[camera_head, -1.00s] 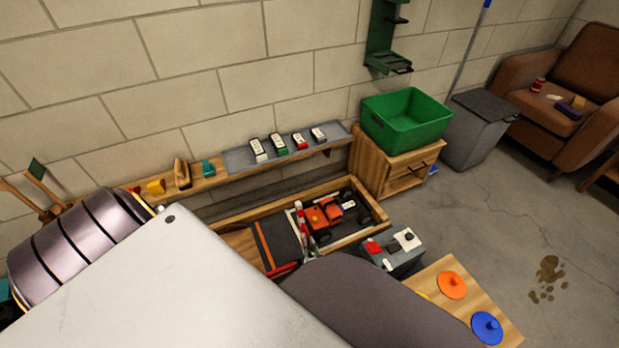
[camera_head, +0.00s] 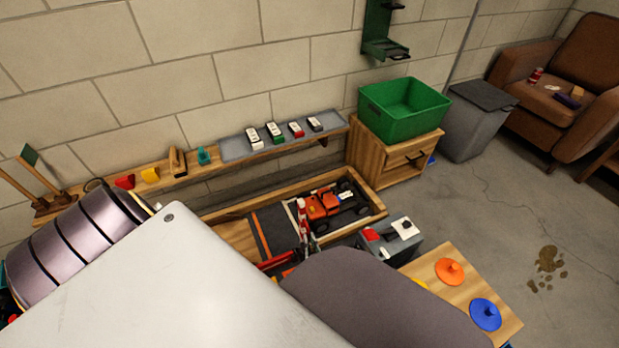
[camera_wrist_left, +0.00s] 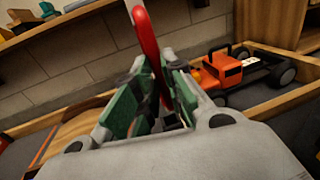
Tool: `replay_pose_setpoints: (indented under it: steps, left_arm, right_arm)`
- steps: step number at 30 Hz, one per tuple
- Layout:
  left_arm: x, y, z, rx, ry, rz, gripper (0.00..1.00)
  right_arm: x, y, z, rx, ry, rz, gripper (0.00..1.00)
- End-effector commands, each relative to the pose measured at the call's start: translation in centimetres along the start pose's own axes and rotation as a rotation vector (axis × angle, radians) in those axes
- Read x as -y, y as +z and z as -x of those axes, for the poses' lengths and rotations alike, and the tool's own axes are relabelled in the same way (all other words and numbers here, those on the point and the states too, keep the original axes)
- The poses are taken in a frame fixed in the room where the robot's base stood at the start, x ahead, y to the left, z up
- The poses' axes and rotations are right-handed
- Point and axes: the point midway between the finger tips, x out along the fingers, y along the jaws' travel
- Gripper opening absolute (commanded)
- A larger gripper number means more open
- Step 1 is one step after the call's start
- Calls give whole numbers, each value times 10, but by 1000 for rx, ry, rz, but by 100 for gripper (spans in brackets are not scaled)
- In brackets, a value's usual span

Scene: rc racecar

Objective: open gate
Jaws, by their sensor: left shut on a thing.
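A red bar (camera_wrist_left: 147,40) stands up between the green-padded fingers of my left gripper (camera_wrist_left: 153,88) in the left wrist view, and the gripper is shut on it. In the head view, a red bar (camera_head: 277,260) shows low beside a red-and-white striped post (camera_head: 303,216), at the near side of a wooden track box (camera_head: 236,235). I cannot tell how the bar and post join. My left gripper is mostly hidden there behind my arm. An orange toy car (camera_head: 322,206) sits in the box beyond the post; it also shows in the wrist view (camera_wrist_left: 222,72). My right gripper is out of view.
A grey control box (camera_head: 402,247) with red and white buttons stands right of the track box. A wooden board (camera_head: 425,268) with orange and blue discs is nearer. A shelf (camera_head: 228,151) with small items runs along the wall. A green bin (camera_head: 405,112) stands behind.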

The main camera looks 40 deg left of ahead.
Motion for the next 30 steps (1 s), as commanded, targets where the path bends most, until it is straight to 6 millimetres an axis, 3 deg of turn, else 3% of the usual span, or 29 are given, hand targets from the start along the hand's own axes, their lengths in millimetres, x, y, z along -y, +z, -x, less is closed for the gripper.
replay_pose_setpoints:
  steps: [5, 6, 11, 30]
  left_arm:
    - [0, -1, 0, -5, -1, -1, 0]
    - [0, -1, 0, -5, -1, -1, 15]
    - [0, -1, 0, -3, 0, 0, 33]
    - [0, 5, 0, -2, 0, 1, 33]
  right_arm:
    - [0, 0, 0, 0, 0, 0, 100]
    - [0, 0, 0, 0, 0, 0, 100]
    - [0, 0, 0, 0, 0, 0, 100]
    - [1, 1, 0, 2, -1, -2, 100]
